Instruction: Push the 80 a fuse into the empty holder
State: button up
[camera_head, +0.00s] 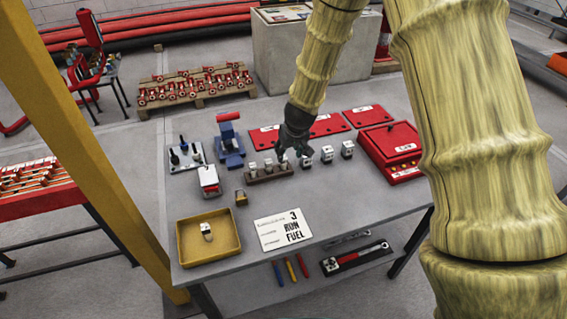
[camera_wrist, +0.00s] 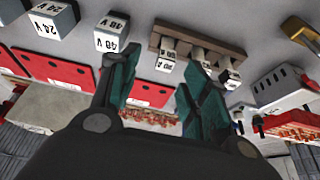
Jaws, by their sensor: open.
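A brown wooden rack (camera_head: 262,178) holds three small white labelled fuses in a row; it also shows in the wrist view (camera_wrist: 222,43). In the wrist view, upside down, the fuse at the rack's left end (camera_wrist: 166,58) seems to read 80 A. My gripper (camera_head: 293,155) is open, pointing down over the rack's right end. In the wrist view its teal fingers (camera_wrist: 158,78) are spread, with that fuse between or just beyond them; contact cannot be told. A grey-white unit (camera_head: 209,181) stands left of the rack; I cannot tell whether it is the empty holder.
White voltage blocks (camera_head: 327,154) stand close right of my gripper. A red box (camera_head: 391,150) is at the right, a blue clamp-like device (camera_head: 229,143) at the back left. A yellow tray (camera_head: 185,257) with one white piece and a sign (camera_head: 283,229) lie in front.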

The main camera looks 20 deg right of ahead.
aim_at(285, 160)
jog(key=shift+a+p+x, duration=0.2)
jog(key=shift+p+x, duration=0.3)
jog(key=shift+x, duration=0.5)
jog(key=shift+a+p+x, duration=0.2)
jog(key=shift+p+x, duration=0.25)
jog(key=shift+x, duration=1.35)
grip_shut()
